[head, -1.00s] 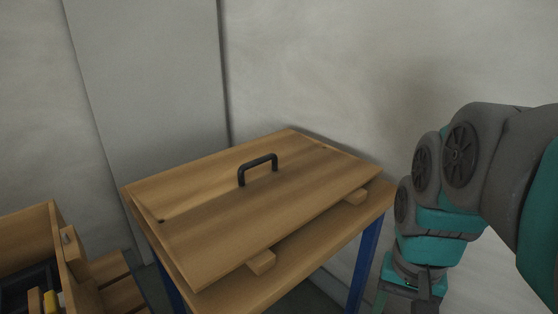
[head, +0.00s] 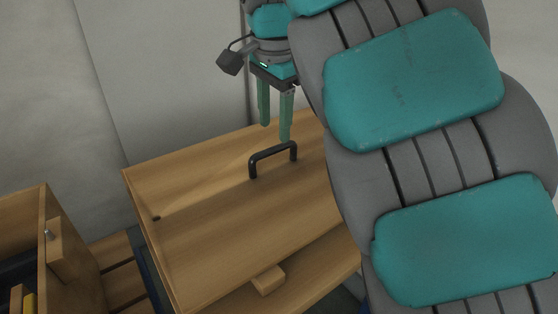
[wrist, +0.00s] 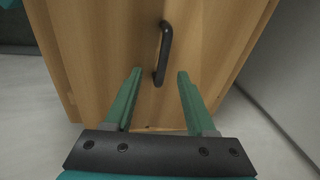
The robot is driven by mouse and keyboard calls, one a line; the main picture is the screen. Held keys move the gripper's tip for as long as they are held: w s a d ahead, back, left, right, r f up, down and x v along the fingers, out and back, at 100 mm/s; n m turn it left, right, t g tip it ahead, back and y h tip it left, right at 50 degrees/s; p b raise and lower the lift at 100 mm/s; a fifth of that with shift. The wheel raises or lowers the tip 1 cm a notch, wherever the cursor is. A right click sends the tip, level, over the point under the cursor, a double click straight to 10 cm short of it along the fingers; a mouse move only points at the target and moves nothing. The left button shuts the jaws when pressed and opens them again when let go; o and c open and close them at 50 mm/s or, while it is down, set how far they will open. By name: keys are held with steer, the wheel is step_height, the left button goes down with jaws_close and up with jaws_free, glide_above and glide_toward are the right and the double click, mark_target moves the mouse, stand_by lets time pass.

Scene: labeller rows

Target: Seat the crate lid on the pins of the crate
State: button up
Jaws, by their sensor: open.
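The crate lid (head: 215,215) is a flat wooden board with a black bar handle (head: 272,158) on top. It rests on wooden blocks on a table; one block (head: 268,280) shows under its front edge. A small dark hole (head: 156,218) shows near its left edge. My gripper (head: 275,132) is open and empty, pointing down just above and behind the handle in the head view. In the wrist view the lid (wrist: 100,45) lies below, and the handle (wrist: 163,55) shows ahead, between the lines of the two fingers (wrist: 157,72). My arm hides the lid's right part.
The wooden crate (head: 50,250) stands at the lower left, lower than the lid, with a pin (head: 48,234) on its side block and several items inside, one yellow. Walls stand close behind the table. The space above the lid's left part is free.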

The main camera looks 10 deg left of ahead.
mark_target(274, 147)
steer(key=shift+w+a+f+b, duration=0.15)
steer(key=shift+w+f, duration=0.15)
steer(key=shift+f, duration=0.95)
steer(key=shift+w+a+f+b, duration=0.15)
steer(key=shift+w+f, duration=0.1)
steer(key=shift+f, duration=1.05)
steer(key=shift+w+a+f+b, duration=0.15)
steer(key=shift+w+f, duration=0.15)
steer(key=shift+f, duration=0.95)
steer(key=shift+d+f, duration=0.1)
steer(key=shift+f, duration=0.1)
jaws_close()
